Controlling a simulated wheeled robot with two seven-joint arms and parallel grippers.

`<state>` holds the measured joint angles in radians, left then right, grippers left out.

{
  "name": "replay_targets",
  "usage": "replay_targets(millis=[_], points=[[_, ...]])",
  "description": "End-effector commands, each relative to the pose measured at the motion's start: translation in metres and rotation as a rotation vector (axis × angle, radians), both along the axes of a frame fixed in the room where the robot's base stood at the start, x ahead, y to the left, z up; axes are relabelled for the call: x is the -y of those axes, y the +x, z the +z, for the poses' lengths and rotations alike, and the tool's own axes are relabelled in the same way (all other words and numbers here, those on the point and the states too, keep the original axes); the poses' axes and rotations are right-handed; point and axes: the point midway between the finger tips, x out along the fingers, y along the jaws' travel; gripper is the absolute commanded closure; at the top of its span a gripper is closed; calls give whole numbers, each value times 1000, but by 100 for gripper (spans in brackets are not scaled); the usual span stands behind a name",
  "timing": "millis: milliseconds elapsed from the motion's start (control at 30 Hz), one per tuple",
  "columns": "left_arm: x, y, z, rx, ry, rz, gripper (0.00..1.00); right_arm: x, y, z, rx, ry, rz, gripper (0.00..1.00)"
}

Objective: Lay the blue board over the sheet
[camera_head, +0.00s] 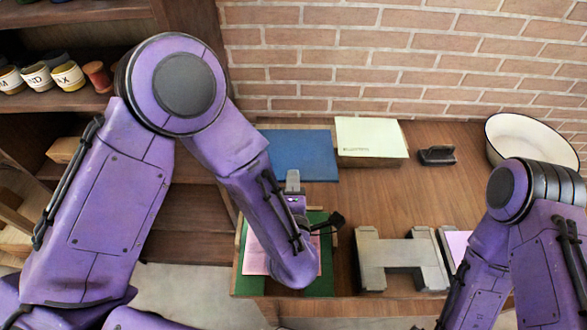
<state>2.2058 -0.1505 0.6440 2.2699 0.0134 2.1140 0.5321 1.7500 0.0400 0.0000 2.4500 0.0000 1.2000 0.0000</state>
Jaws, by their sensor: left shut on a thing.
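The blue board (304,150) lies flat at the back of the wooden table, left of a pale stack. My left gripper (292,180) is at its near edge and shut on it; the fingertips are small here and partly hidden by my wrist. A pink sheet (254,259) lies on a green board (243,284) at the table's front left. My left forearm and wrist hang over the sheet and hide much of it. My right arm comes in at the lower right; its gripper is out of view.
A pale green pad stack (371,137) stands right of the blue board. A small black object (437,155) and a white basin (530,138) are farther right. A grey metal press frame (402,258) stands right of the green board. Shelves with labelled pots (67,77) are at left.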

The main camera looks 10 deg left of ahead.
Motion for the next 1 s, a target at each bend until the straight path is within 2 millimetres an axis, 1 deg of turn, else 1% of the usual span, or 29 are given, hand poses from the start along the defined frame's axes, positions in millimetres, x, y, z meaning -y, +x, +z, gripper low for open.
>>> replay_targets(millis=[100, 633, 800, 1000], points=[[4, -17, 0, 1, 1, -2, 100, 0, 0, 1, 0, 0, 0, 6], [20, -90, 0, 0, 1, -2, 100, 0, 0, 4, 0, 0, 0, 6], [22, -101, 0, 1, 2, -3, 100, 0, 0, 5, 0, 0, 0, 6], [23, -102, 0, 0, 0, -5, 100, 0, 0, 4, 0, 0, 0, 6]])
